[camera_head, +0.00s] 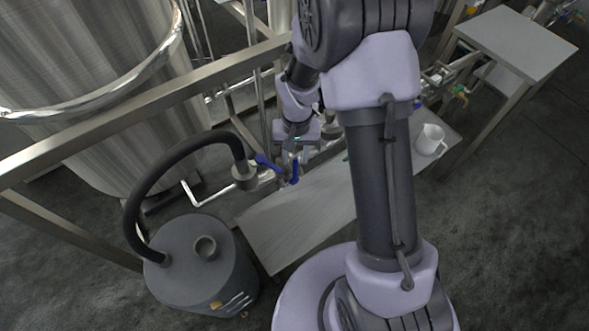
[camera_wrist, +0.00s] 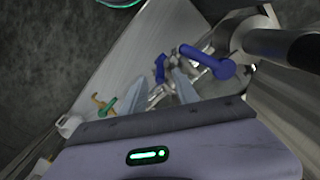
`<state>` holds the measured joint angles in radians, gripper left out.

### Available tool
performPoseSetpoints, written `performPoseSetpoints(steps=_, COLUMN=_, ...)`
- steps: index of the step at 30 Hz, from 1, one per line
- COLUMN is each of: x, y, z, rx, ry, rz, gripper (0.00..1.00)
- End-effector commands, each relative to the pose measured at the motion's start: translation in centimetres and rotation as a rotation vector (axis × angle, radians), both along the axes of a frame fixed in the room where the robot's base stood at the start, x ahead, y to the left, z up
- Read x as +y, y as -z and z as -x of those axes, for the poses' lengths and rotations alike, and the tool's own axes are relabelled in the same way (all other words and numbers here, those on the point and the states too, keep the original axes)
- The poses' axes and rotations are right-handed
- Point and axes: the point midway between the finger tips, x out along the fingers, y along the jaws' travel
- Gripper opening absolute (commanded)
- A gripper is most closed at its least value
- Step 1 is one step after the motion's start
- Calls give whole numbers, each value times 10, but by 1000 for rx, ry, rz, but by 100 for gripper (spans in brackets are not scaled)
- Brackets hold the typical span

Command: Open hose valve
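The black hose (camera_head: 165,178) arches from a grey drum to a metal fitting (camera_head: 245,177). A blue lever handle (camera_head: 268,163) sits beside that fitting. A second, smaller blue handle (camera_head: 295,172) is just right of it. My gripper (camera_head: 291,153) is just above the handles. In the wrist view my gripper (camera_wrist: 158,84) has its fingers apart, with the smaller handle beyond the gap. I cannot tell whether a finger touches a handle.
The grey drum (camera_head: 195,275) stands on the floor at lower left. A steel tank (camera_head: 90,120) and a rail (camera_head: 150,103) are behind the valve. A low metal bench (camera_head: 300,222) lies below, with a white jug (camera_head: 430,140) at its right end.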

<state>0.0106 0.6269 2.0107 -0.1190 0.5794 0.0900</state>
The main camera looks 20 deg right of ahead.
Motion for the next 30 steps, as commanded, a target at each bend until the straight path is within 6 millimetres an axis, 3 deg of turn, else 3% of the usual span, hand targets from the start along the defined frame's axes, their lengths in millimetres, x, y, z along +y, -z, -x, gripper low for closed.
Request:
performPoseSetpoints(steps=1, x=0, y=18, z=1, rx=3, ry=1, rz=-1, gripper=36)
performPoseSetpoints(steps=3, x=1, y=33, z=1, rx=3, ry=1, rz=-1, gripper=36)
performPoseSetpoints(steps=9, x=1, y=63, z=0, rx=2, ry=0, rz=-1, gripper=36)
performPoseSetpoints(steps=20, x=1, y=69, z=0, rx=0, ry=1, rz=0, gripper=36)
performPoseSetpoints(steps=26, x=1, y=69, z=0, rx=0, ry=1, rz=0, gripper=1)
performPoseSetpoints(steps=30, x=1, y=69, z=0, rx=0, ry=1, rz=0, gripper=0)
